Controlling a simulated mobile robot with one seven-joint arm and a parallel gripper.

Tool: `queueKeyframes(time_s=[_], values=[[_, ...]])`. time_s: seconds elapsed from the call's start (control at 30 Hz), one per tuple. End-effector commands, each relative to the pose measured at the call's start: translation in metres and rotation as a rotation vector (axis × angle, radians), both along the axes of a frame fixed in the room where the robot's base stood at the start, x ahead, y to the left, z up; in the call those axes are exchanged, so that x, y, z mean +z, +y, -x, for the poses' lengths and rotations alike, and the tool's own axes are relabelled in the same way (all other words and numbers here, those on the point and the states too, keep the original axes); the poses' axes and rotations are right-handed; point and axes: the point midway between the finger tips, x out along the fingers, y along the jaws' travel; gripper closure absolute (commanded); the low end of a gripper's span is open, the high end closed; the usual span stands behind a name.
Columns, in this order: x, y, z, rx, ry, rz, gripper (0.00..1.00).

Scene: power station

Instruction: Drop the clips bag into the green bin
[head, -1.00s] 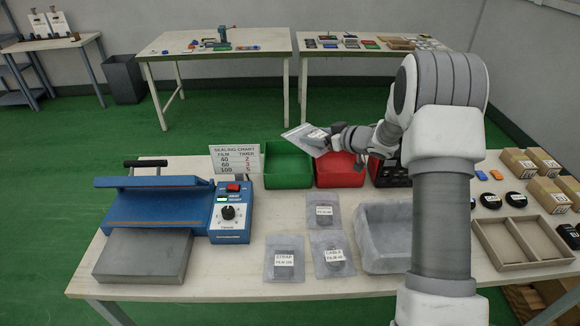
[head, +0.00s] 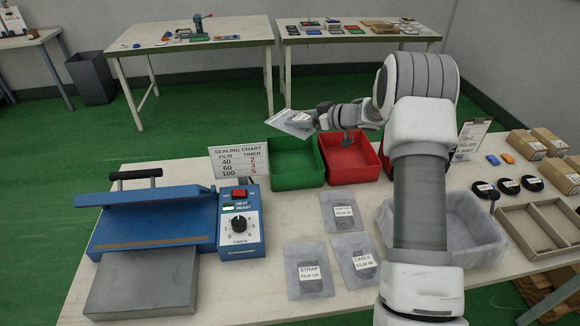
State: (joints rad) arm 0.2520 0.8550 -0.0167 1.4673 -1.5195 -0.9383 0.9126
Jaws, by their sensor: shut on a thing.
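My gripper (head: 318,116) is shut on a clear plastic bag (head: 290,122) with a dark item and a pale label, which I take to be the clips bag. The label is too small to read. The bag is held in the air and sticks out to the left of my gripper. In the picture it overlaps the back rim of the green bin (head: 296,176). The green bin is open and looks empty. It stands on the table directly left of the red bin.
The red bin (head: 351,174) stands beside the green bin. A sealing chart (head: 238,161) and a blue sealing machine (head: 160,220) are on the left. Labelled bags, including a strap bag (head: 309,268) and a cable bag (head: 355,259), lie in front. A grey tray (head: 470,232) is at right.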

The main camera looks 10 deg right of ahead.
Motion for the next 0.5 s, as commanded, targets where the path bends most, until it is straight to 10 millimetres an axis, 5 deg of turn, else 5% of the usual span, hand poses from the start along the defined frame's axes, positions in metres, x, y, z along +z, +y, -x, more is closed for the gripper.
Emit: queueKeyframes(time_s=[0.5], values=[[-0.034,0.0,0.0,0.0,-0.001,-0.001,0.88]])
